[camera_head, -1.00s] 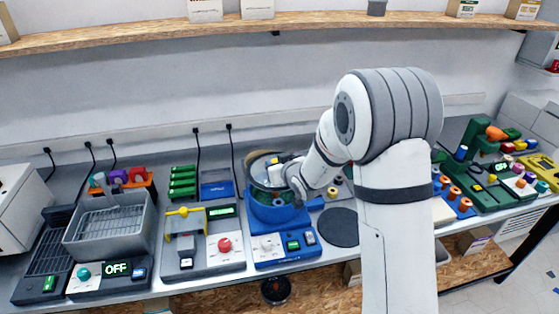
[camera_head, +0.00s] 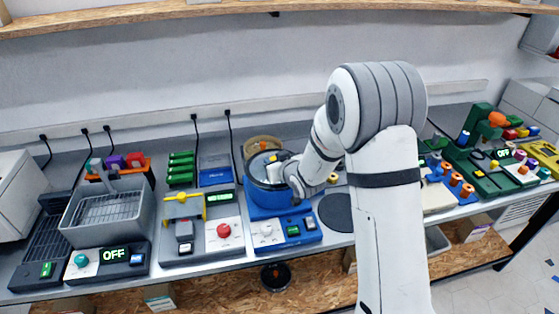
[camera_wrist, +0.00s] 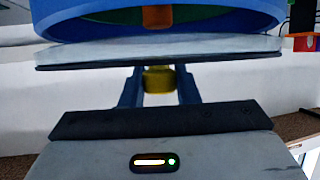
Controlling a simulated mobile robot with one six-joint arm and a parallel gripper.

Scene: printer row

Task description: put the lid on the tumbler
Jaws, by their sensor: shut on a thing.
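The lid (camera_head: 260,165) is a greyish disc lying over the drum's mouth in the head view. My gripper (camera_head: 283,165) is shut on the lid's yellow knob (camera_wrist: 159,79). The wrist view shows the lid (camera_wrist: 160,48) nearly edge-on, with the blue tumbler (camera_wrist: 60,22) beyond it and an orange part inside the drum. Whether the lid touches the rim all round cannot be told. My wrist hides part of the lid's right side.
A tan round container (camera_head: 262,143) stands close behind the tumbler. A device with a red button (camera_head: 223,230) stands to its left and a dark round pad (camera_head: 337,212) to its right. A grey basket (camera_head: 108,210) is farther left.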

